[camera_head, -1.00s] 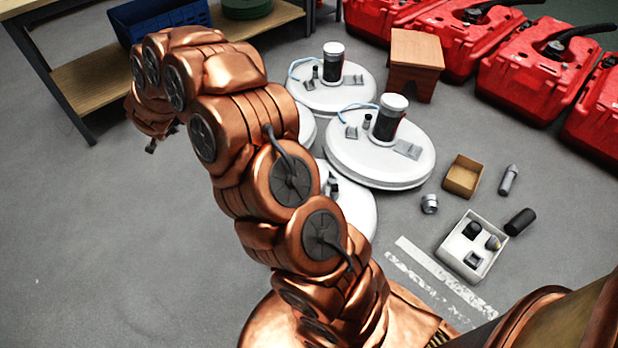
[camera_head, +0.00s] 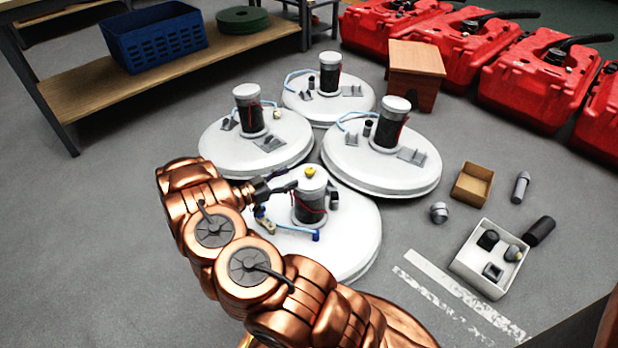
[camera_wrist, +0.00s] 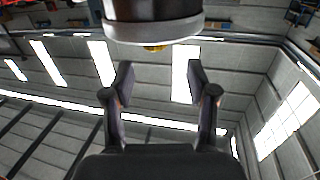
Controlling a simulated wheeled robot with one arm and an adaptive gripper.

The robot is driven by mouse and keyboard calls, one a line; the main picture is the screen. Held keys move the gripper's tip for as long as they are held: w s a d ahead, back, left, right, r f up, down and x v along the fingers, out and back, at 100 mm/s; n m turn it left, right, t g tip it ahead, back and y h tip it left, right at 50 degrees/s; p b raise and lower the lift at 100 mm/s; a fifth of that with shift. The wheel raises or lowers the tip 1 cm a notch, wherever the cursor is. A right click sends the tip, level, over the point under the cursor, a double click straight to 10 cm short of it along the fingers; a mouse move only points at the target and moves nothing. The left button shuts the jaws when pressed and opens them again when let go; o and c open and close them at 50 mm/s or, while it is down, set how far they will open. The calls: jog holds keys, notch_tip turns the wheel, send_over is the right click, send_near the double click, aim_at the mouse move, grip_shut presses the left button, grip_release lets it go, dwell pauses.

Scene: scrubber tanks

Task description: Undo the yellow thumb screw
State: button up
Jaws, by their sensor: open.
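The yellow thumb screw (camera_head: 310,171) sits on top of the grey-capped black cylinder (camera_head: 309,207) on the nearest white tank lid (camera_head: 352,246). In the wrist view a bit of the yellow screw (camera_wrist: 154,48) shows at the cap's edge, in line with the gap between my fingers. The cylinder and its grey cap (camera_wrist: 152,30) fill the top of that view. My gripper (camera_head: 284,180) is just left of the cylinder top in the head view. Its two fingers (camera_wrist: 160,70) are apart with nothing between them. They appear clear of the screw.
Several more white lids with upright cylinders stand close behind, including one at back left (camera_head: 255,145). A blue hose (camera_head: 290,230) lies on the near lid. A white parts box (camera_head: 462,268) and a cardboard tray (camera_head: 460,195) lie right. Open floor is at left.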

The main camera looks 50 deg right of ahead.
aim_at(305, 172)
jog(key=shift+s+d+f, duration=0.15)
jog(key=shift+s+d, duration=0.25)
jog(key=shift+s, duration=0.05)
jog(key=shift+b+x, duration=1.25)
jog(key=shift+x, duration=2.25)
grip_shut()
